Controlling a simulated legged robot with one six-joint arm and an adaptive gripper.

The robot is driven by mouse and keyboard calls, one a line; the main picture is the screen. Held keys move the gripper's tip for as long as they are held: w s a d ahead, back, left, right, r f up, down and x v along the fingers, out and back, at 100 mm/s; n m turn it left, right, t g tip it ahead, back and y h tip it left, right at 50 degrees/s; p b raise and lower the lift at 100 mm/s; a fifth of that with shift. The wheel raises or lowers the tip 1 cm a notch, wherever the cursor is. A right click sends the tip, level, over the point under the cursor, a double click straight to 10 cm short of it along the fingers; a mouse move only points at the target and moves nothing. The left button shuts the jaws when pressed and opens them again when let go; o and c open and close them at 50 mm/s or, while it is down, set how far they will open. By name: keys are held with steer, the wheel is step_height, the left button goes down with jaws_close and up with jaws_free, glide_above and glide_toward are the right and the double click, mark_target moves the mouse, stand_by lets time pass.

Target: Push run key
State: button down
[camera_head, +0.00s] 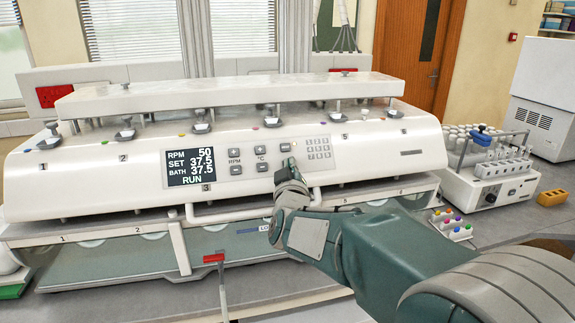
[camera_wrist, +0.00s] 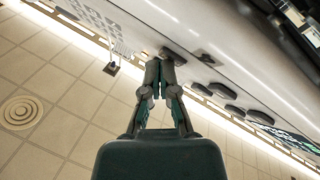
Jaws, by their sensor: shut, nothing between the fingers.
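The dissolution tester's white front panel (camera_head: 110,178) carries a dark display (camera_head: 191,167) reading RPM 50, SET 37.5, BATH 37.5 and RUN. Another grey key (camera_head: 284,148) shows just above my gripper (camera_head: 290,166). My gripper is shut and empty, its tips at the panel over the spot below that key, which they hide. In the wrist view, the closed fingertips (camera_wrist: 158,60) are beside a dark key (camera_wrist: 180,56); I cannot tell whether they touch it. No run label is readable on the keys.
A number keypad (camera_head: 318,148) is just right of my gripper. A white pipe (camera_head: 240,213) runs below the panel. A vial rack unit (camera_head: 487,185) and colored-cap vials (camera_head: 452,224) stand at right.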

stand_by(0.3)
steer(key=shift+s+d+r, duration=0.2)
steer(key=shift+s+r, duration=0.2)
steer(key=shift+s, duration=0.25)
steer(key=shift+r, duration=0.1)
steer(key=s+r, duration=0.1)
steer(key=s, duration=0.1)
steer(key=s+d+r, duration=0.1)
steer(key=s, duration=0.1)
steer(key=shift+r, duration=0.35)
steer(key=shift+d, duration=0.15)
steer(key=s+d+f+m+g, duration=0.2)
steer(key=s+d+f+g, duration=0.2)
steer(key=s, duration=0.6)
steer(key=s+d+f+m+g, duration=0.2)
steer(key=s+d+f+g, duration=0.3)
steer(key=s, duration=0.5)
steer(key=s+d+f+m+g+h, duration=0.1)
steer(key=s+d+f+g, duration=0.4)
steer(key=s, duration=0.5)
steer(key=shift+d+f+m, duration=0.8)
steer(key=shift+f, duration=0.05)
